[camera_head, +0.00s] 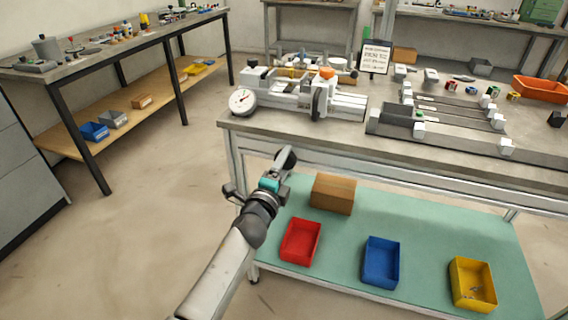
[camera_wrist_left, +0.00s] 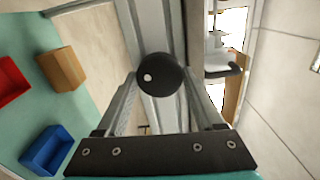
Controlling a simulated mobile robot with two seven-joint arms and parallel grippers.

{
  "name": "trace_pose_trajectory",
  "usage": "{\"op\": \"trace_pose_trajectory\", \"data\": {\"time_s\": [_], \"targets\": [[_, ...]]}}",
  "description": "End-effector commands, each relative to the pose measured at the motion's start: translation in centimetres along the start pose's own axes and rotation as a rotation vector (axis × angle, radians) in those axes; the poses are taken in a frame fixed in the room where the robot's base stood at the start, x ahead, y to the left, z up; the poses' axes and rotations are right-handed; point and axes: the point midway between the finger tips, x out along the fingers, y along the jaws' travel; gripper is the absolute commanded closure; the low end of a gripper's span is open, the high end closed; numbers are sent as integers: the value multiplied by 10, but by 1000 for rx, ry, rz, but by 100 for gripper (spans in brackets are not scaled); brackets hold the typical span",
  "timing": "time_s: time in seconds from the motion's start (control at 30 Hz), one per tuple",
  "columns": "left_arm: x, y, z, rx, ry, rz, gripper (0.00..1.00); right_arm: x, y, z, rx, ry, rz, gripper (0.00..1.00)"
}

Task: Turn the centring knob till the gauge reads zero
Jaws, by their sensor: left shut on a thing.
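A round black knob (camera_wrist_left: 165,78) with one white dot sits between the fingertips of my left gripper (camera_wrist_left: 166,85) in the left wrist view. In the head view, my left gripper (camera_head: 284,163) is shut on this dark knob in front of the bench's near edge. Its fingers hide what the knob is fixed to. The white dial gauge (camera_head: 242,101) is at the left end of the grey frame jig (camera_head: 290,100) on the bench; its needle is too small to read. My right gripper is not in view.
The bench top (camera_head: 345,135) carries rails with white blocks at the right and an orange tray (camera_head: 541,89). On the green lower shelf are a cardboard box (camera_head: 333,194) and red (camera_head: 300,241), blue (camera_head: 381,263) and yellow (camera_head: 473,284) bins. The floor at the left is clear.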

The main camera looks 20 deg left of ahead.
Motion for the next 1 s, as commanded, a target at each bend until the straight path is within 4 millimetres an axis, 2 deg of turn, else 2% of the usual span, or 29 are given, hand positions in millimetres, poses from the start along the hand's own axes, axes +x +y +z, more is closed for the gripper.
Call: {"op": "trace_pose_trajectory", "data": {"time_s": [0.2,0.4,1.0], "targets": [[0,0,0,-138,0,2,86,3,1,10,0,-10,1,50],[0,0,-1,-212,1,2,86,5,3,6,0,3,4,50],[0,0,-1,-245,2,1,86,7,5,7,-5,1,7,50]]}}
